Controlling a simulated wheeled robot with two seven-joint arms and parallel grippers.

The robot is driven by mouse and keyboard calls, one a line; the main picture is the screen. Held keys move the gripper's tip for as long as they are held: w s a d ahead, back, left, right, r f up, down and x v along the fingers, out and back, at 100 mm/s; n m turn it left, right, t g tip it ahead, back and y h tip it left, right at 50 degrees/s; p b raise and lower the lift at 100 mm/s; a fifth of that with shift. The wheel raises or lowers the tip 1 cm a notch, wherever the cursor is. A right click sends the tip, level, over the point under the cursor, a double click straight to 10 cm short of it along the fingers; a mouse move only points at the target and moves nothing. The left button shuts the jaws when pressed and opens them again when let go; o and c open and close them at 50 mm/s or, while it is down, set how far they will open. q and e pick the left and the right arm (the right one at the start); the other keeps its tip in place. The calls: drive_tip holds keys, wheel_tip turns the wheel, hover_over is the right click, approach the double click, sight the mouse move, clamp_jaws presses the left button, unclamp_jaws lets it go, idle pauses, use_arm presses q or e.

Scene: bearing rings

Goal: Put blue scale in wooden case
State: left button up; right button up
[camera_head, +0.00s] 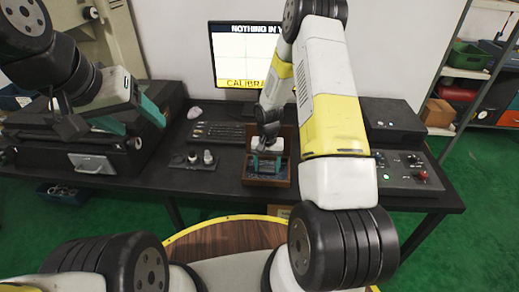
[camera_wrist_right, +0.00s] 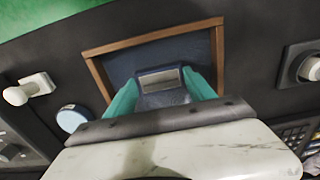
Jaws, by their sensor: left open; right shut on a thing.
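The wooden case (camera_head: 265,182) is an open box with a blue lining, on the black table in front of the monitor. Its wooden rim (camera_wrist_right: 150,38) also shows in the right wrist view. My right gripper (camera_head: 266,164) is over the case, its teal fingers shut on the blue scale. In the right wrist view the scale (camera_wrist_right: 158,78), with a grey panel, lies between the fingertips (camera_wrist_right: 162,92), within the rim's outline. The gripper body hides its near part. Whether it touches the case floor I cannot tell. My left gripper (camera_head: 130,117) is open and empty, above the table's left side.
A dark base with white knobs (camera_head: 193,159) stands left of the case. A control box (camera_head: 408,172) with a red button is to the right. A black toolbox (camera_head: 75,148) fills the table's left end.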

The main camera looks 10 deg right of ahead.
drive_tip(key=o, duration=1.6)
wheel_tip(320, 180, up, 12)
wheel_tip(320, 180, up, 9)
drive_tip(key=t, duration=0.1)
hover_over(267, 169)
drive_tip(key=s, duration=0.2)
drive_tip(key=s+r+n+t, duration=0.1)
drive_tip(key=s+r, duration=0.5)
drive_tip(key=s, duration=0.1)
drive_tip(key=s+a+r+n+t+y, duration=0.1)
drive_tip(key=s+r+t, duration=0.1)
drive_tip(key=s+r, duration=0.5)
drive_tip(key=s+a+r+n+t+y, duration=0.1)
drive_tip(key=s+r+t, duration=0.1)
drive_tip(key=s+r, duration=0.4)
drive_tip(key=shift+s+a+r+n, duration=0.1)
drive_tip(key=shift+s+r+n, duration=0.1)
drive_tip(key=shift+s, duration=0.35)
drive_tip(key=shift+s+a+r+n, duration=0.1)
drive_tip(key=shift+s+r+n, duration=0.1)
drive_tip(key=shift+s, duration=0.3)
